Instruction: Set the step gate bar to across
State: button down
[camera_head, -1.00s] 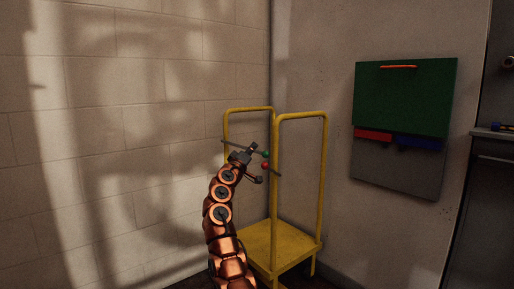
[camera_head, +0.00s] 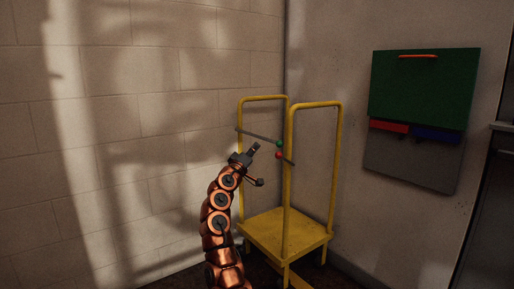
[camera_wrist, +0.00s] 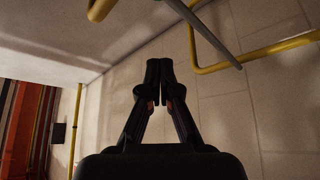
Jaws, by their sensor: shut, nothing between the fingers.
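The step gate bar (camera_head: 258,136) is a thin grey rod on the yellow step stand (camera_head: 287,232). It slopes down to the right from the left yellow rail to just past the near upright of the right rail, spanning the gap between them. A green ball (camera_head: 280,143) and a red ball (camera_head: 278,155) sit near its right end. My gripper (camera_head: 254,148) is shut and empty, in front of and below the bar in the picture. In the wrist view the shut fingertips (camera_wrist: 166,64) are apart from the grey bar (camera_wrist: 205,34); part of the green ball shows at the top edge.
Yellow rails (camera_wrist: 265,52) rise near my fingertips in the wrist view. A pale block wall (camera_head: 120,120) is behind and left. A green and grey board (camera_head: 424,90) with red and blue strips hangs on the right wall. Shelving stands at the far right.

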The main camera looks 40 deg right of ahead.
jog(key=shift+a+f, duration=0.1)
jog(key=shift+a, duration=0.1)
jog(key=shift+s, duration=0.1)
dwell(0.5)
